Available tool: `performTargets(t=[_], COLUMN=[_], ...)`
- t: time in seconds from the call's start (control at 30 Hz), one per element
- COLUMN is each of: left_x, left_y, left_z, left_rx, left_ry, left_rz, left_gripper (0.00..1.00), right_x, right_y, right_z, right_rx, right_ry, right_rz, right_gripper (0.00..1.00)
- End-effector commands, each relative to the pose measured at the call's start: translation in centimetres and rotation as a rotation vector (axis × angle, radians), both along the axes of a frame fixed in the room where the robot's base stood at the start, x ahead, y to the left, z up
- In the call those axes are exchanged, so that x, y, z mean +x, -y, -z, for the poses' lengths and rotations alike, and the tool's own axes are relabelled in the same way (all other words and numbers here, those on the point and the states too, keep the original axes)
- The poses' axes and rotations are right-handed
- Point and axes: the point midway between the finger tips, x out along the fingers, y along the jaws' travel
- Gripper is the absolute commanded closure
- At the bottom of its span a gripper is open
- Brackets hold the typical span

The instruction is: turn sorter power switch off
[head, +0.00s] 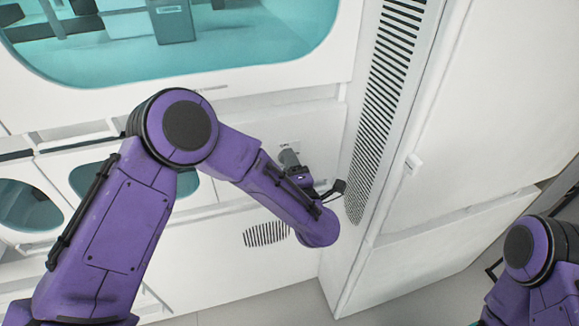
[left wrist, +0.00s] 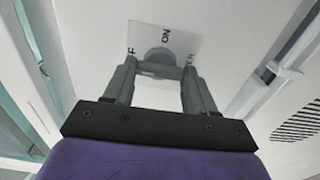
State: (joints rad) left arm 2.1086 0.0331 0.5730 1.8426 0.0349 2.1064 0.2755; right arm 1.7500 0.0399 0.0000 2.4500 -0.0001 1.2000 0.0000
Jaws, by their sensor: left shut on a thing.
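The sorter power switch (left wrist: 158,54) is a grey rounded knob on a white label plate (left wrist: 185,42) in the left wrist view. My left gripper (left wrist: 159,70) is shut on the switch, with a grey finger on each side. In the head view my left gripper (head: 290,158) reaches the white wall panel, and its fingers mostly hide the switch. My right gripper is out of view; only part of my right arm shows at lower right.
A tall slotted vent (head: 385,90) stands on the column right of the left gripper. A small vent (head: 266,234) is below. A large teal window (head: 250,45) is above, with smaller windows at left. A white cabinet (head: 480,120) fills the right side.

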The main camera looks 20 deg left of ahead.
Motion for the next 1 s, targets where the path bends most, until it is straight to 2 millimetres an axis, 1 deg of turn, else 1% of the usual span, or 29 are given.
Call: performTargets(t=[0.1, 0.13, 0.17, 0.2, 0.47, 0.57, 0.67, 0.8, 0.9, 1.0], left_x=[-0.1, -0.1, -0.1, -0.1, -0.1, -0.6, -2.0, -5.0, -6.8, -8.1], left_y=[0.0, 0.0, 0.0, 0.0, 0.0, 0.4, 1.5, 3.4, 4.6, 5.4], left_z=[0.2, 0.2, 0.2, 0.2, 0.1, 0.2, 0.3, 0.4, 0.3, 0.2], left_rx=[-0.002, -0.002, -0.002, -0.001, 0.000, -0.001, 0.000, 0.002, 0.001, -0.001], left_ry=[-0.005, -0.005, -0.005, -0.004, -0.002, -0.001, -0.001, -0.001, -0.001, -0.001], left_rz=[-0.001, -0.001, -0.001, -0.001, -0.001, 0.001, 0.004, 0.005, 0.003, 0.002], left_gripper=[0.75, 0.41, 0.31, 0.19, 0.19, 0.19, 0.19, 0.19, 0.19, 0.19], right_x=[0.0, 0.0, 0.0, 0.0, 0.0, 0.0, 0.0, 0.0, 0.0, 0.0], right_y=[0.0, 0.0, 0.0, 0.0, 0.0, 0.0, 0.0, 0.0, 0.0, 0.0], right_z=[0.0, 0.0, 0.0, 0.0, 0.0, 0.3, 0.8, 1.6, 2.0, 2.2], right_rx=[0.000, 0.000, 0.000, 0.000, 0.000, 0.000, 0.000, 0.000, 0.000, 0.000], right_ry=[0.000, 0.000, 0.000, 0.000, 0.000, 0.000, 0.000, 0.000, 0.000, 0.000], right_rz=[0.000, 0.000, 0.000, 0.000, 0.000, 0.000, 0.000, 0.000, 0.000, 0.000], right_gripper=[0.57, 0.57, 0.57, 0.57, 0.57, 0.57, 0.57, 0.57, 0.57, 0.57])
